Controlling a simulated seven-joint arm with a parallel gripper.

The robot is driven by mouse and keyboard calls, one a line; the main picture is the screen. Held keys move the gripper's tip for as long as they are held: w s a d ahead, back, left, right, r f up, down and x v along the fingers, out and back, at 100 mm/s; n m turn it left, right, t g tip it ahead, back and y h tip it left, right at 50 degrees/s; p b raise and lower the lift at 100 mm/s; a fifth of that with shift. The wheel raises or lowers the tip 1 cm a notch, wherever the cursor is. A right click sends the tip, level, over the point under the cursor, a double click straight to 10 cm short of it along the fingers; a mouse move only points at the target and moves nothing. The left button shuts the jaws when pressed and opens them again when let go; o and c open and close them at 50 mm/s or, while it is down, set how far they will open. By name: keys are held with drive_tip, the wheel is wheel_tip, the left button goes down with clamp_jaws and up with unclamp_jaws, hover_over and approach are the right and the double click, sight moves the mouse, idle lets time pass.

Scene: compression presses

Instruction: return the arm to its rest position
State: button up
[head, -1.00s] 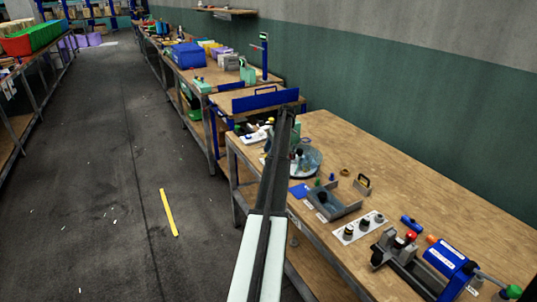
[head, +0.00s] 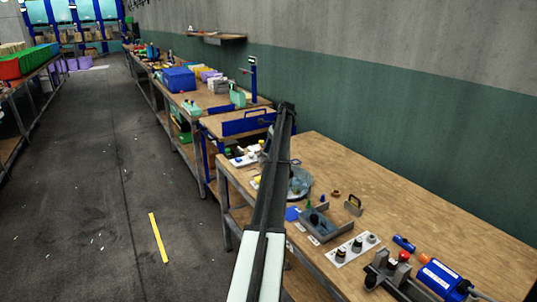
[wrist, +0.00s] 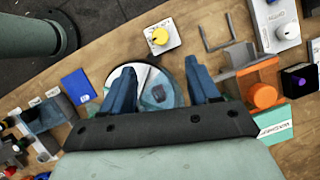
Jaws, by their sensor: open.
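My arm reaches out over the wooden bench (head: 440,225) from the bottom of the head view, and hides most of my gripper there. In the wrist view my gripper (wrist: 160,82) has its two blue fingers spread apart with nothing held between them. Below the fingers is a round plate with a clear, bluish dome-like piece (wrist: 150,92); it also shows beside my arm in the head view (head: 300,182). I cannot tell the exact height of the fingers above it.
In the wrist view, a yellow knob on a white plate (wrist: 160,38), a blue pad (wrist: 78,87) and an orange cylinder (wrist: 262,95) lie around the fingers. In the head view, a grey tray (head: 325,222) and a blue press (head: 440,277) stand nearer. The floor aisle at left is mostly clear.

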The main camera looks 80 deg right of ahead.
idle(0.4)
drive_tip(key=w+a+f+n+g+y, duration=0.2)
drive_tip(key=w+a+f+n, duration=0.4)
drive_tip(key=w+a+f, duration=1.75)
drive_tip(key=w+a+f+n+g, duration=0.1)
drive_tip(key=w+a+f+n, duration=0.15)
drive_tip(key=a+f, duration=0.55)
drive_tip(key=w+a+f+n+g, duration=0.1)
drive_tip(key=w+a+f+n, duration=0.2)
drive_tip(key=a, duration=0.8)
drive_tip(key=w+a+f+n+g, duration=0.1)
drive_tip(key=w+a+f, duration=0.2)
drive_tip(key=a+f, duration=0.55)
drive_tip(key=s+a+f+n+g+h, duration=0.15)
drive_tip(key=s+a+f+n, duration=0.25)
drive_tip(key=a, duration=1)
drive_tip(key=s+a+f+n+g+y, duration=0.15)
drive_tip(key=s+a+f+n, duration=0.25)
drive_tip(key=a, duration=1.1)
drive_tip(key=s+a+f+n+g+h, duration=0.1)
drive_tip(key=s+a+n, duration=0.3)
drive_tip(key=s+a, duration=0.4)
drive_tip(key=s+a+f+n+g+h, duration=0.1)
drive_tip(key=s+a+n+h, duration=0.2)
drive_tip(key=s+a, duration=0.6)
drive_tip(key=s+n, duration=0.2)
drive_tip(key=s, duration=0.3)
drive_tip(key=shift+g, duration=0.4)
